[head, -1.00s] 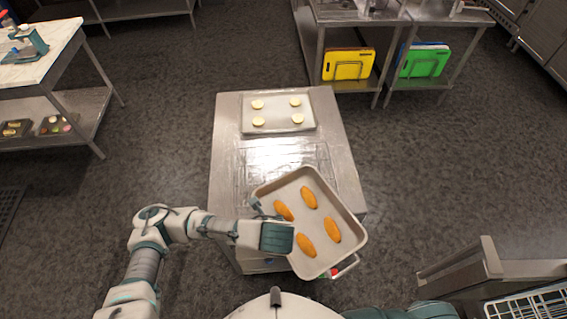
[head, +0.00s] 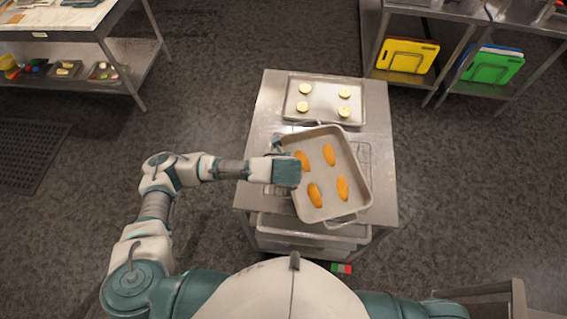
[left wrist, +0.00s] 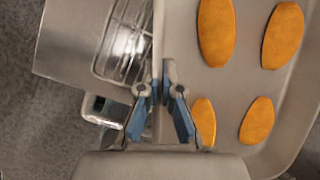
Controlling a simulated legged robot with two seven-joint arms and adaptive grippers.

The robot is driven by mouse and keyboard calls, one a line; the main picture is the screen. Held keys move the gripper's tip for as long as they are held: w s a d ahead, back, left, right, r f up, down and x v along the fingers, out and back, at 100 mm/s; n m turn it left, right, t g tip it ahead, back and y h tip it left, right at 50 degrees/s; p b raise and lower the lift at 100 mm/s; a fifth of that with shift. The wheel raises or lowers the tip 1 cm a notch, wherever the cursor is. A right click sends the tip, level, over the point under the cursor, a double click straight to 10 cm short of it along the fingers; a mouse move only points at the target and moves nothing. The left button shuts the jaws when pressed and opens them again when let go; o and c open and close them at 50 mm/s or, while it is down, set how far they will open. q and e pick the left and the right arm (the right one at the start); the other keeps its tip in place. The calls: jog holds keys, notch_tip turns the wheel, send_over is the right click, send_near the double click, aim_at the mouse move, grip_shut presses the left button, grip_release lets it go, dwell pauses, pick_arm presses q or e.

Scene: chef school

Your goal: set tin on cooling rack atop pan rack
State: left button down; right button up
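The tin (head: 352,200) is a shallow, light-coloured rectangular pan with several orange oval pastries in it. My left gripper (head: 292,174) is shut on its left wall; the left wrist view shows the fingers (left wrist: 158,88) on either side of that wall. The tin is over the front part of the pan rack top (head: 384,196), slightly turned. The wire cooling rack (head: 364,152) lies on that top, mostly hidden under the tin; its wires also show in the left wrist view (left wrist: 128,40). I cannot tell whether tin and rack touch. My right gripper is out of view.
A tray (head: 322,115) with several pale round pastries lies on the back of the pan rack, close behind the tin. A work table (head: 60,22) stands at the upper left. Shelves with yellow (head: 405,55) and green (head: 492,66) boards stand at the upper right.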

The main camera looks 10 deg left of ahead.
pick_arm(q)
jog(key=w+a, duration=0.2)
jog(key=w, duration=0.1)
jog(key=w+a, duration=0.1)
jog(key=w, duration=0.1)
jog(key=shift+w+a+f+p, duration=0.1)
jog(key=shift+w+f+p, duration=0.1)
jog(key=shift+p, duration=0.1)
jog(key=shift+f, duration=1.45)
jog(key=shift+d+f, duration=0.2)
jog(key=shift+f, duration=0.15)
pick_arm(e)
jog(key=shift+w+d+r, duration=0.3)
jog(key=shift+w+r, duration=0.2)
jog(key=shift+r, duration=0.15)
pick_arm(q)
jog(key=c, duration=1.4)
grip_release()
jog(key=shift+c, duration=0.2)
jog(key=shift+o, duration=0.6)
jog(key=shift+s+a, duration=0.1)
jog(key=shift+a, duration=0.05)
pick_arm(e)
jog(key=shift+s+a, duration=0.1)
